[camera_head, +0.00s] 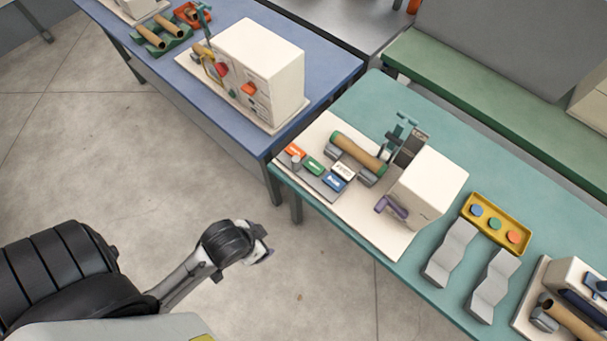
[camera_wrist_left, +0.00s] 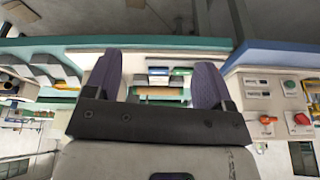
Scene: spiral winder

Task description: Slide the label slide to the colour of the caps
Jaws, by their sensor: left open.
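The winder's cream base board (camera_head: 385,238) lies on the teal table. A brown tube (camera_head: 358,152) with green end caps lies across the winder. In front of it is a row of coloured tiles: orange (camera_head: 295,151), green (camera_head: 313,165) and blue (camera_head: 335,183), with a white tile (camera_head: 344,169) behind the blue one. A small grey knob (camera_head: 296,163), possibly the label slide, stands by the orange tile. My left gripper (camera_head: 265,251) is over the floor, short of the table. In the left wrist view its purple fingers (camera_wrist_left: 158,66) are apart and empty, with the tiles beyond.
A cream box (camera_head: 430,187) and a purple handle (camera_head: 391,207) stand right of the tube. A yellow tray (camera_head: 497,224) with coloured discs lies farther right. A blue table (camera_head: 335,62) with a cream control box (camera_head: 258,70) stands at the left. Floor between arm and tables is clear.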

